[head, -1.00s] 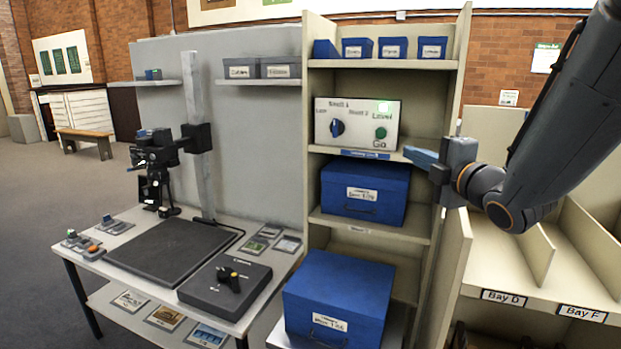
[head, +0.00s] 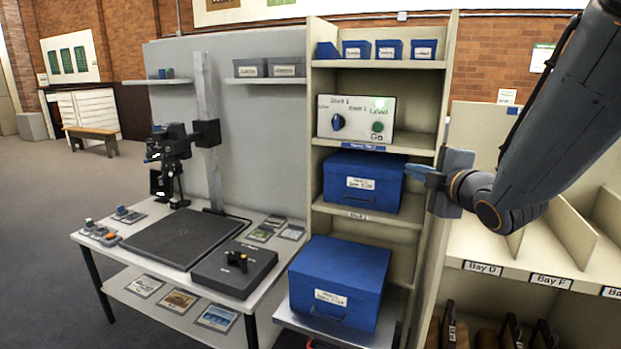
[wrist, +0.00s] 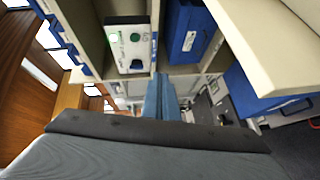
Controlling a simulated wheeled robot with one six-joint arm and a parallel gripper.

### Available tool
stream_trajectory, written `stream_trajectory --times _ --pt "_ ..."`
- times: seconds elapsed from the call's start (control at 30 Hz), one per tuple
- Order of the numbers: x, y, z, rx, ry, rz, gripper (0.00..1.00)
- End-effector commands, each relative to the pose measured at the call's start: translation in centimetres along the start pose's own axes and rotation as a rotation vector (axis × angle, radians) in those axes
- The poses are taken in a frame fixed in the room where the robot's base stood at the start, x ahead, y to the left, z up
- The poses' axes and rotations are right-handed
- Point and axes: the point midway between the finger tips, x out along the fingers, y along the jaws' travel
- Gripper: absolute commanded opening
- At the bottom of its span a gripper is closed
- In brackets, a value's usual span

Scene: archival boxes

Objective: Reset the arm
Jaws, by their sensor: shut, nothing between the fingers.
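My gripper (head: 422,171) is at the end of my arm, which comes in from the upper right of the head view. Its blue fingers are shut and empty. They point left in front of the right side of the shelf unit (head: 442,75), near the upper blue box (head: 342,196). I cannot tell whether they touch the shelf. In the wrist view the closed fingers (wrist: 160,97) point at the shelf unit, with the control panel (wrist: 128,46) to their upper left and a blue box (wrist: 185,45) to their upper right.
A large blue box (head: 318,271) sits on a low platform. The panel with knob and green button (head: 330,105) stands above. Left is a table with a black copy stand (head: 180,240). Right are divided bays (head: 500,250). Open floor (head: 60,200) lies at the far left.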

Motion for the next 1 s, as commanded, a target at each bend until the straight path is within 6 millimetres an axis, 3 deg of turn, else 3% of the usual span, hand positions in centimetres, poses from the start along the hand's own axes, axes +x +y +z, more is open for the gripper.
stream_trajectory --times 0.27,0.47,0.67,0.8,1.0 --pt "-0.6 -5.6 1.4 0.257 -0.167 -0.188 0.0" --pt "-3.3 -12.2 2.0 0.555 -0.389 -0.382 0.0" --pt "-9.2 -20.0 0.1 0.897 -0.686 -0.613 0.0" --pt "-15.0 -24.2 -2.1 1.113 -0.968 -0.739 0.0" --pt "-20.5 -26.8 -5.5 1.285 -1.224 -0.853 0.0"
